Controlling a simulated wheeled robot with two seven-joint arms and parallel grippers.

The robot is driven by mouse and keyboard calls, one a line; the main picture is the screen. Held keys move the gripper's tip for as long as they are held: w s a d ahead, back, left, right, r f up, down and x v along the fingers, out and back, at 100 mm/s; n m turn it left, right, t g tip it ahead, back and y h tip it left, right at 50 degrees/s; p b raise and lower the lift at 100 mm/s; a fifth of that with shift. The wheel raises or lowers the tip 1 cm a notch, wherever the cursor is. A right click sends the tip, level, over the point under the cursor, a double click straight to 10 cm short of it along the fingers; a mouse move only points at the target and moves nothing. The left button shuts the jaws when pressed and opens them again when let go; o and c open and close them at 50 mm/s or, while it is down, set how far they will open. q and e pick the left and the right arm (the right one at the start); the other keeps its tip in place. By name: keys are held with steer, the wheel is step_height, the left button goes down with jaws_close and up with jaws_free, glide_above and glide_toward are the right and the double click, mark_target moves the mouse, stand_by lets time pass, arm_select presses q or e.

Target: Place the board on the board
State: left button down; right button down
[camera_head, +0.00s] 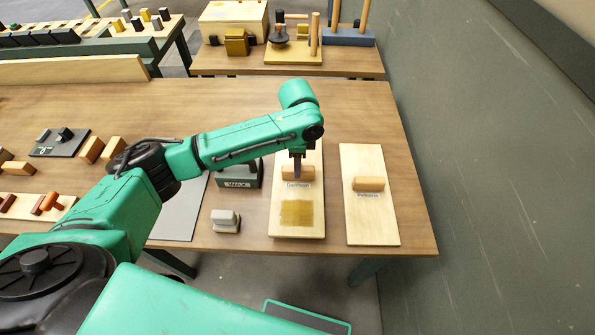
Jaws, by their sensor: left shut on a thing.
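A pale wooden board (283,222) with a wooden handle, a small label and a yellowish square patch lies near the front right of the table. My left gripper (297,174) reaches down onto its handle (304,174) and is shut on it. The arm hides part of the board's far end. I cannot tell whether this board is lifted slightly or resting. A second pale board (371,224) with a handle (369,184) and a label lies to its right, with a narrow gap between them. My right gripper is not in view.
A dark green box marked WAX (238,182) and a pale grey block (226,220) stand left of the boards. A grey sheet (183,212) lies further left. A second table (350,68) with wooden items stands behind. A green wall (470,170) rises at the right.

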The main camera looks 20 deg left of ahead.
arm_select(q)
steer(key=f, duration=0.3)
steer(key=shift+s+d, duration=0.15)
steer(key=shift+d, duration=0.05)
steer(key=shift+f, duration=0.4)
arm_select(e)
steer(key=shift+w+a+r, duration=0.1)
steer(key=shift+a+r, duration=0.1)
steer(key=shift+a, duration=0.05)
arm_select(q)
steer(key=shift+f, duration=0.15)
steer(key=c, duration=0.6)
jaws_free()
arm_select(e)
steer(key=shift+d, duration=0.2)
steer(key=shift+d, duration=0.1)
arm_select(q)
step_height(320, 180, up, 12)
steer(key=shift+r+b, duration=0.15)
steer(key=shift+b, duration=0.75)
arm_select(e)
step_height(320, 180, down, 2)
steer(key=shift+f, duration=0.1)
